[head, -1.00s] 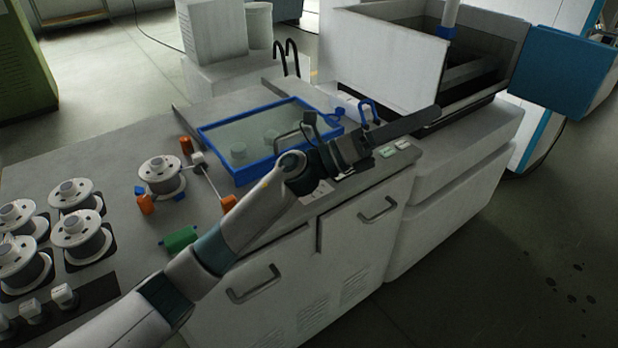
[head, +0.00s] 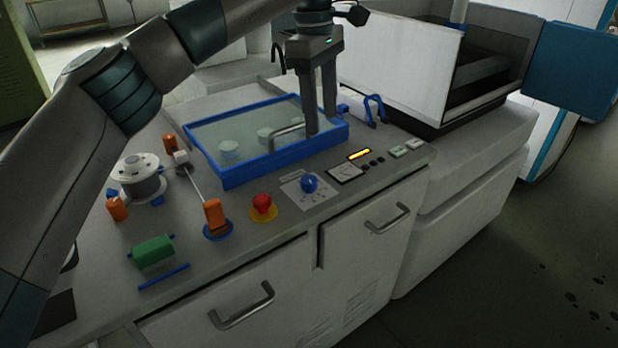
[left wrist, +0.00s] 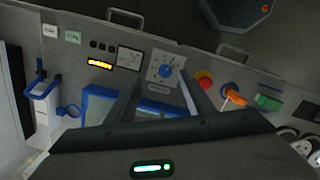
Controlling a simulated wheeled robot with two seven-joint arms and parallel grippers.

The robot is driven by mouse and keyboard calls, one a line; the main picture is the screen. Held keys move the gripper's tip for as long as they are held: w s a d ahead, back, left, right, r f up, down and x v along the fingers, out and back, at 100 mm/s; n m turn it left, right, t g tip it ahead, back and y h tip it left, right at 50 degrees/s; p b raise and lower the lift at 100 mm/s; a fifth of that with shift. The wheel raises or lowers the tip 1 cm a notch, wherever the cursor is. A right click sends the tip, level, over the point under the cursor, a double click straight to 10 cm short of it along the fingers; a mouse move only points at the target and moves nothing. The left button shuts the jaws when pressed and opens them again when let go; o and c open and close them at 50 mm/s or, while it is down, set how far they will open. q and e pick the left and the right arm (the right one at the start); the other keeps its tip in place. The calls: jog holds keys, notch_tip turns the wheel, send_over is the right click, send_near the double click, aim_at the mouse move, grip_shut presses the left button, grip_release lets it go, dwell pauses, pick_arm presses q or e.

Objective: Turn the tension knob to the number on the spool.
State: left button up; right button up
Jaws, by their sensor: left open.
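The tension knob looks to be the blue knob (head: 309,184) on a white dial plate (head: 298,199) on the bench top, with a pale mark on it. It also shows in the left wrist view (left wrist: 165,71), close to the line between the fingers. My left gripper (head: 321,122) points down, open and empty, above the blue-framed glass lid, behind the knob and apart from it. A white-flanged spool (head: 139,170) stands at the left of the bench; no number on it is legible. The dial's marks are too small to read. My right gripper is not in view.
A red emergency button (head: 263,204) on yellow stands just left of the dial. The blue-framed lid (head: 222,179) has a grey raised handle (head: 286,128). A lit orange display (head: 360,154) is to the right. Orange guides and a green roller (head: 152,252) are at the left.

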pick_arm(q)
jog(key=shift+w+a+r+y, duration=0.15)
jog(key=shift+a+r+y, duration=0.1)
jog(key=shift+a+r, duration=0.25)
jog(key=shift+w+a+r+y, duration=0.15)
jog(key=shift+a+r+y, duration=0.15)
jog(key=shift+a, duration=0.4)
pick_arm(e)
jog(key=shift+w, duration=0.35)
pick_arm(q)
jog(key=shift+f, duration=0.1)
jog(key=p, duration=0.2)
send_near(309, 179)
notch_tip(309, 179, down, 9)
jog(key=shift+r, duration=0.15)
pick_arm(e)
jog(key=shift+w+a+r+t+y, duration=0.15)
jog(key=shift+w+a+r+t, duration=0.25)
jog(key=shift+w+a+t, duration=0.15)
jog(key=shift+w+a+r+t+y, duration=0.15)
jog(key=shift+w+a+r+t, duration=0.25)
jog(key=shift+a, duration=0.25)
pick_arm(q)
jog(key=shift+c, duration=0.2)
jog(key=c, duration=1)
